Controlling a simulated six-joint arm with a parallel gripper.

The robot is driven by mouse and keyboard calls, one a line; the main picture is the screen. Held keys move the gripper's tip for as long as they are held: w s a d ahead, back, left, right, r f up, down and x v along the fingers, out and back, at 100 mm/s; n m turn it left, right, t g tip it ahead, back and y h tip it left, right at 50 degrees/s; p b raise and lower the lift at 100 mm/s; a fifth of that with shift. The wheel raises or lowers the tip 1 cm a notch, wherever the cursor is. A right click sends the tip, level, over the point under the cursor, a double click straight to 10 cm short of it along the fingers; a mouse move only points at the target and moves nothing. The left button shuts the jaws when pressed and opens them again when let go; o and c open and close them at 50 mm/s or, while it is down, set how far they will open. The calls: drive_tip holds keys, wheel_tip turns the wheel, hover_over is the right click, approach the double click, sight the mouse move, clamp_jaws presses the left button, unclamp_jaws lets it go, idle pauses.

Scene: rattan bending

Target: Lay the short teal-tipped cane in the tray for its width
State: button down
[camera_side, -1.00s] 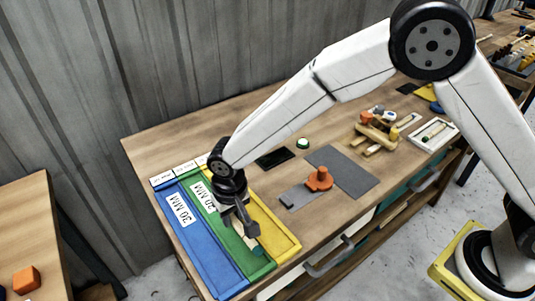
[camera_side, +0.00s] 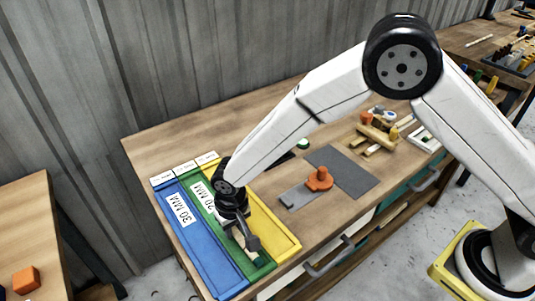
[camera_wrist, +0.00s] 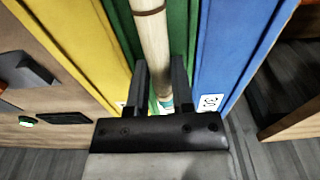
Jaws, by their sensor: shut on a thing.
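My gripper (camera_side: 246,242) is shut on a pale cane (camera_wrist: 152,45), which lies between the two fingers (camera_wrist: 160,85) in the wrist view. The cane has a teal band near the end by my gripper (camera_wrist: 165,104) and a dark band farther along. It runs lengthwise over the green tray (camera_side: 262,268), the middle one, labelled 20 MM. I cannot tell whether the cane touches the tray floor. In the side view my gripper is low over the front part of the green tray and hides most of the cane.
The blue tray (camera_side: 208,254), labelled 30 MM, adjoins on the left and the yellow tray (camera_side: 268,222) on the right. An orange clamp (camera_side: 319,179) stands on a grey plate to the right. A wooden block assembly (camera_side: 376,134) is farther back.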

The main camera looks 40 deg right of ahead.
drive_tip(key=shift+c, duration=2)
unclamp_jaws()
drive_tip(key=shift+s+r, duration=0.15)
drive_tip(key=shift+r, duration=1.8)
drive_tip(key=shift+s+r, duration=0.1)
drive_tip(key=shift+r, duration=1.85)
drive_tip(key=shift+d, duration=0.1)
drive_tip(key=shift+d+r, duration=0.1)
drive_tip(key=shift+d, duration=0.15)
drive_tip(key=s+d+r, duration=0.1)
drive_tip(key=s+d, duration=0.3)
drive_tip(key=d, duration=0.4)
drive_tip(key=s+d+r+t, duration=0.1)
drive_tip(key=s+d, duration=0.3)
drive_tip(key=d, duration=0.5)
drive_tip(key=s+d+r, duration=0.2)
drive_tip(key=s+d, duration=0.2)
drive_tip(key=d, duration=0.5)
drive_tip(key=shift+s+d+r+t, duration=0.2)
drive_tip(key=shift+s+r+t, duration=0.05)
drive_tip(key=shift+s+t, duration=0.15)
